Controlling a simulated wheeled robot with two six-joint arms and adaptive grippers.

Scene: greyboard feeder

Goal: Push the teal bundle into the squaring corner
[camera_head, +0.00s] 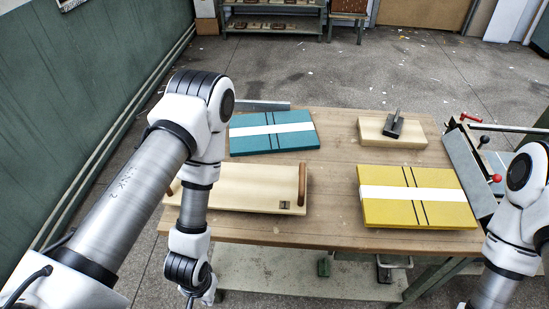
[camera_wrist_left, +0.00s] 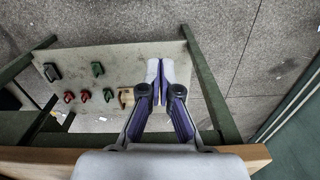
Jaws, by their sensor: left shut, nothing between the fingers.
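The teal bundle (camera_head: 285,143) lies flat at the back left of the wooden table, with a white band and two dark straps across it. A grey metal rail (camera_head: 266,106) runs along the table's back edge just behind it, possibly part of the squaring corner; my left arm hides the area to its left. My left gripper (camera_wrist_left: 160,66) is shut and empty in the left wrist view, over the table's front edge and above a lower shelf. In the head view its wrist hangs in front of the table, well short of the bundle. My right gripper is out of view.
A pale wooden board with brown handles (camera_head: 245,185) lies in front of the teal bundle. A yellow bundle (camera_head: 440,212) lies at right, with a wooden block carrying a dark tool (camera_head: 372,136) behind it. A machine with red knobs (camera_head: 484,140) stands right. The table's middle is clear.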

